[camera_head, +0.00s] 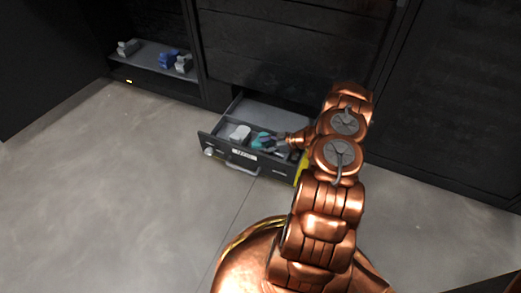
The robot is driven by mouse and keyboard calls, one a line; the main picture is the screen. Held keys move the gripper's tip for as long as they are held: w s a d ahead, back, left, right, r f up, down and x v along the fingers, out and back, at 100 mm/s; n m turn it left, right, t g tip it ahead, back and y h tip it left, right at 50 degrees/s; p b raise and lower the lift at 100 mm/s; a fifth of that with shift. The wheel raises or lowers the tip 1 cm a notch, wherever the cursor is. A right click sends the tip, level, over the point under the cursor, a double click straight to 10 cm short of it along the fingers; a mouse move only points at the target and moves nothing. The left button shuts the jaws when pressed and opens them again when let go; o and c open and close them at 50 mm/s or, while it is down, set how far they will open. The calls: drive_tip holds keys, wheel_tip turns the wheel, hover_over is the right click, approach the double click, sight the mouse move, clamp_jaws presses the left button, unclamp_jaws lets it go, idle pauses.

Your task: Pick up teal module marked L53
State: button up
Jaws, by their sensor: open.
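A teal module (260,137) sits inside the open drawer (226,151), near the drawer's middle. Its marking is too small to read. My gripper (277,143) is at the drawer, just right of the teal module, with its fingers low over the contents. It is open. Whether its fingers touch or straddle the module cannot be told at this size. My arm hides the drawer's right part.
A white-grey module (240,132) lies left of the teal one. The drawer front has a handle (242,169) and a label (244,154). A shelf (148,55) at the back left holds blue (168,59) and grey items. The floor in front is clear.

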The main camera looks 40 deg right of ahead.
drive_tip(key=shift+w+a+f, duration=0.15)
drive_tip(key=shift+w+a, duration=0.1)
drive_tip(key=shift+w, duration=0.05)
clamp_jaws()
idle(0.4)
idle(0.3)
